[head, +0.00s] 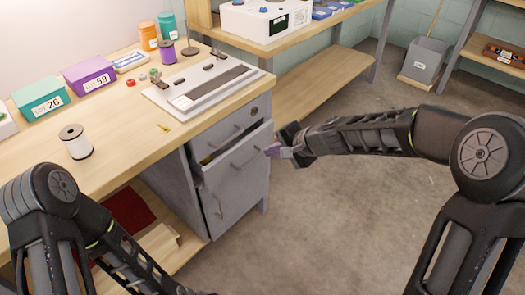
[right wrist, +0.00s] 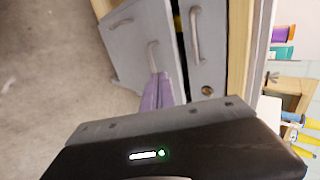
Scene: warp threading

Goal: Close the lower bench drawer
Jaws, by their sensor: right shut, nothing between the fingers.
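The lower bench drawer (head: 233,161) is in the grey cabinet under the workbench. Its front stands out from the cabinet, with a dark gap along its top edge. In the right wrist view, the lower drawer front (right wrist: 140,50) and its handle (right wrist: 153,57) lie ahead of my fingers, and the gap shows something yellow inside. My right gripper (head: 273,150) is shut and empty, with purple fingertips close to the right end of the drawer front. My left gripper is out of view.
The upper drawer (head: 228,130) with a lock is shut above. The bench top (head: 120,170) holds a white spool (head: 76,141), boxes and a device. The floor (head: 320,220) in front is clear.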

